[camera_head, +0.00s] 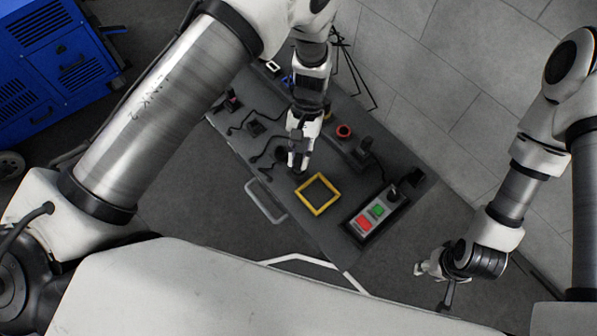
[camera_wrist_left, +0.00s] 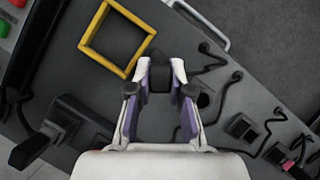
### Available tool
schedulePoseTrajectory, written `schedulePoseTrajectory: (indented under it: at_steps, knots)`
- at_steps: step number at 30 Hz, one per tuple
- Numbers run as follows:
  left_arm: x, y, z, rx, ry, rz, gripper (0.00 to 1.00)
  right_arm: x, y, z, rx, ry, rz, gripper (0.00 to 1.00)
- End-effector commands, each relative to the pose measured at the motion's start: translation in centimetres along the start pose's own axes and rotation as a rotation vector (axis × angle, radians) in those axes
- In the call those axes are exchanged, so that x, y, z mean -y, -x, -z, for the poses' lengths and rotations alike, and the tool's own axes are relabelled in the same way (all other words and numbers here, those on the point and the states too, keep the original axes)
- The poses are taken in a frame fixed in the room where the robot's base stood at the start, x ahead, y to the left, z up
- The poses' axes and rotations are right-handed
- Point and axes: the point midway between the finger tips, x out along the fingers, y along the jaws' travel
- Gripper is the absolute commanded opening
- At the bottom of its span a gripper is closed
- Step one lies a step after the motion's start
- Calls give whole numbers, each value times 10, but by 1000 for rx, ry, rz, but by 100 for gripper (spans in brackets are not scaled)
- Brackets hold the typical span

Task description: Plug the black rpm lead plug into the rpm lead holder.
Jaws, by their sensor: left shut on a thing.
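My left gripper (camera_head: 297,160) is over the dark bench, left of the yellow square frame. In the left wrist view its fingers (camera_wrist_left: 160,78) are closed on a black block, seemingly the black rpm lead plug (camera_wrist_left: 160,82); the fingers partly hide it. A small dark block (camera_wrist_left: 205,97) sits just right of the fingers in that view, and another dark block (camera_wrist_left: 240,127) with a lead lies further right. I cannot tell which is the rpm lead holder. My right gripper (camera_head: 436,279) is off the bench at the lower right, its fingers apart and empty.
The yellow frame (camera_head: 302,195) lies flat on the bench (camera_head: 290,218). A control box with red and green buttons (camera_head: 378,210) and a red-knobbed unit (camera_head: 344,131) stand right of it. Black leads curve across the left side. A blue cabinet (camera_head: 60,60) stands at upper left.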

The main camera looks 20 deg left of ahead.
Motion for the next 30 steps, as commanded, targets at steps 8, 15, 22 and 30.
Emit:
schedulePoseTrajectory:
  at_steps: [8,15,22,30]
  knots:
    - [0,-8,4,1,0,0,0,0,-4,0,0,0,0,40]
    - [0,-15,8,0,0,0,0,0,-7,0,0,0,0,40]
    - [0,-15,8,0,0,0,27,0,-7,0,0,0,0,40]
    - [0,-15,8,0,0,0,49,0,-7,0,0,0,0,40]
